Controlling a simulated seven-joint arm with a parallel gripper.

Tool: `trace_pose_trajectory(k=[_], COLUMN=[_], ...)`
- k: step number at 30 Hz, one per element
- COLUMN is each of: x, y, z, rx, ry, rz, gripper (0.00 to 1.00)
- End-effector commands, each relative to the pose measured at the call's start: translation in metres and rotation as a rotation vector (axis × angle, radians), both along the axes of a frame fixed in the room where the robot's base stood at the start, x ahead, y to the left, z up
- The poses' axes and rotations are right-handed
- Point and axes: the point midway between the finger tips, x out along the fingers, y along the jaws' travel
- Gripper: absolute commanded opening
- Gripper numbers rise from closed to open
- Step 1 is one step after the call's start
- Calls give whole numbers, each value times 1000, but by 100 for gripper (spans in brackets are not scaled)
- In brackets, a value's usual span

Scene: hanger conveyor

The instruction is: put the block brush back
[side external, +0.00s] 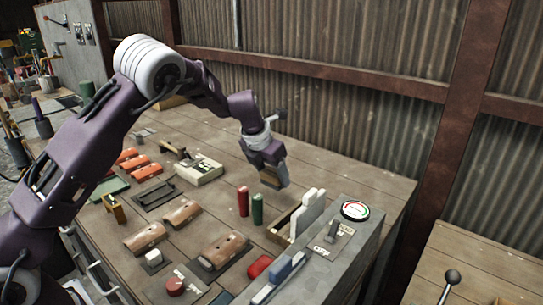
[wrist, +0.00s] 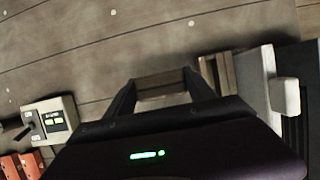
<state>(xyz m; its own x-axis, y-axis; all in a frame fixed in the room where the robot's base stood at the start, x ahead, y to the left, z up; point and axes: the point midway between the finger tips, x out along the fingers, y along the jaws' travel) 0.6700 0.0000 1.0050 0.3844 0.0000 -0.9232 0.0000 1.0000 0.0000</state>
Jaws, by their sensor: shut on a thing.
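My gripper (side external: 272,172) is above the far right part of the workbench. It is shut on a brown wooden block, which appears to be the block brush (side external: 270,181), and holds it apart from the bench top. In the wrist view, the block brush (wrist: 160,82) lies across between the two fingers of my gripper (wrist: 160,88). Its bristles cannot be made out. A small open wooden box (side external: 283,228) stands on the bench nearer the camera; it also shows right of the fingers in the wrist view (wrist: 217,75).
A red cylinder (side external: 243,201) and a green cylinder (side external: 257,208) stand upright left of the wooden box. White blocks (side external: 308,213) and a grey control console (side external: 345,250) are to its right. A cream switch box (side external: 193,169) lies left. The bench behind my gripper is clear.

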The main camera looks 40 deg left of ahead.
Motion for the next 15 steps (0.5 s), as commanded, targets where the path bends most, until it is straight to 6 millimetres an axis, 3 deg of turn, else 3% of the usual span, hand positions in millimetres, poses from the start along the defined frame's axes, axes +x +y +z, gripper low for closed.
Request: trace_pose_trajectory(k=[15], x=[0], y=[1], z=[-54], rx=[0], ry=[0], rz=[1], gripper=[25])
